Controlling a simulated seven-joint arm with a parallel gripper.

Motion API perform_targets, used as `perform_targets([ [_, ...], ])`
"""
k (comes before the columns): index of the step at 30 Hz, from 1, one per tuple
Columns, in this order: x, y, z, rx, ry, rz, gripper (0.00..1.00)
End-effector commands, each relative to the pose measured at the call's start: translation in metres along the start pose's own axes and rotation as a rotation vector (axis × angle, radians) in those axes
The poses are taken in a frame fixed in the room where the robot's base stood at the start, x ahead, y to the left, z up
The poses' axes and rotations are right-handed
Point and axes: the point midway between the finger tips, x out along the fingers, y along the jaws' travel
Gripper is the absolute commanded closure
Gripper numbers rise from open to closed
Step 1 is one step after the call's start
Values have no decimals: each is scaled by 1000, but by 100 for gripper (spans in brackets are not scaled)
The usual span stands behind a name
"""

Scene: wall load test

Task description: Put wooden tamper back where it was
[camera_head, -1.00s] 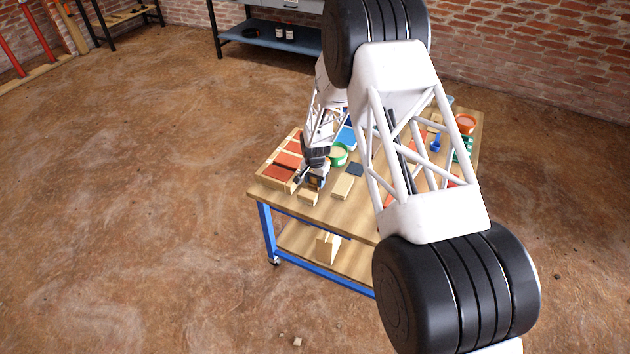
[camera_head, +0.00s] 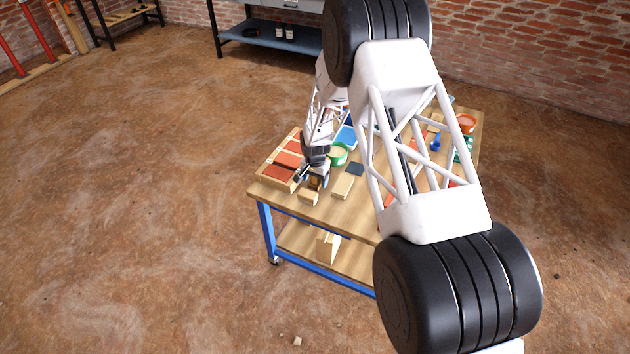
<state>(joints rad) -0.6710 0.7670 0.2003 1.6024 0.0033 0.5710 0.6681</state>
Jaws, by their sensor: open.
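My gripper (camera_head: 312,182) is at the left front part of the workbench, pointing down, with its jaws open. A small pale wooden block (camera_head: 309,198), which may be the wooden tamper, sits on the bench top just in front of and below the gripper. It appears free of the jaws; whether they touch it cannot be told. A larger flat wooden piece (camera_head: 343,187) lies to the right of the gripper. The gripper partly hides the bench top behind it.
The workbench (camera_head: 362,214) also bears a tray of red bricks (camera_head: 283,159) left of the gripper, a green tub (camera_head: 338,155), a dark square (camera_head: 355,169), a blue tool (camera_head: 435,142) and an orange bucket (camera_head: 466,123). My arm hides the bench's middle.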

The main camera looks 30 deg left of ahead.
Motion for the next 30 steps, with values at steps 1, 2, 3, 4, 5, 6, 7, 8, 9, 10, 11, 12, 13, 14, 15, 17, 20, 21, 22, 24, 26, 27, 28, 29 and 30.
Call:
perform_targets([
  [1,-4,0,0,0,1,-1,26],
  [2,-6,0,0,0,1,0,26],
  [3,-9,0,0,0,0,0,26],
  [4,-12,0,0,0,1,0,26],
  [5,-15,0,0,0,1,-1,26],
  [6,-20,0,0,0,1,-1,26],
  [7,-24,0,0,0,2,-1,26],
  [8,-28,0,0,0,2,-1,26],
  [9,-32,0,0,0,1,-1,26],
  [10,-36,0,0,0,1,-1,26],
  [11,-41,0,0,0,1,-1,26],
  [12,-47,0,0,0,1,-1,26],
  [13,-51,0,0,0,2,-2,26],
  [14,-56,0,0,0,2,-2,26],
  [15,-61,0,0,0,1,-1,26],
  [17,-70,0,0,0,1,-1,26],
  [20,-84,0,0,0,2,-1,26],
  [21,-89,0,0,0,1,-1,26],
  [22,-93,0,0,0,1,-1,26],
  [24,-101,0,0,0,1,-1,26],
  [26,-105,0,0,0,1,-1,26],
  [27,-108,0,0,0,1,-1,26],
  [28,-110,0,0,0,1,0,26],
  [29,-111,0,0,0,1,0,26],
  [30,-113,0,0,0,0,0,26],
])
